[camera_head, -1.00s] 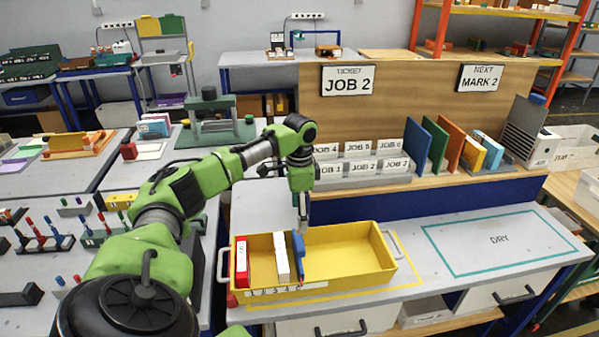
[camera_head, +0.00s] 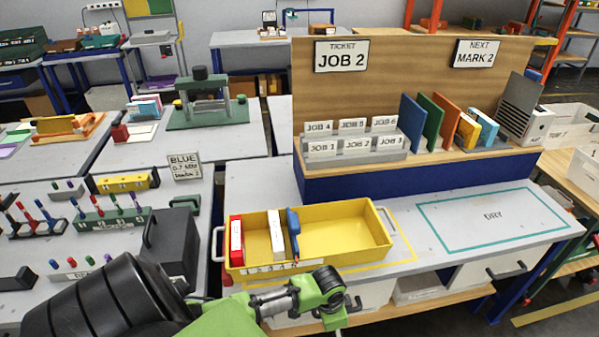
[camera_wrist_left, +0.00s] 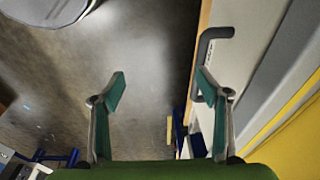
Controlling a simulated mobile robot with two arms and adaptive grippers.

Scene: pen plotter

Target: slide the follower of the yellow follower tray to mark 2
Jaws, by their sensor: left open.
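The yellow follower tray (camera_head: 345,247) stands on the grey bench, with a strip of marks (camera_head: 275,266) on its front wall too small to read surely. A blue upright follower (camera_head: 293,232) stands left of the tray's middle, beside a white block (camera_head: 277,237). A red and white block (camera_head: 236,242) stands at the left end. The right part of the tray is empty. My left arm reaches low in front of the tray; its fingers are out of the head view. In the left wrist view my left gripper (camera_wrist_left: 161,90) is open and empty, above the floor beside a drawer handle.
A board behind the tray carries signs "TICKET JOB 2" (camera_head: 341,54) and "NEXT MARK 2" (camera_head: 477,53). A clear area marked "DRY" (camera_head: 492,216) lies right of the tray. A dark box (camera_head: 172,245) stands to the left. A drawer handle (camera_wrist_left: 212,60) is near my left gripper.

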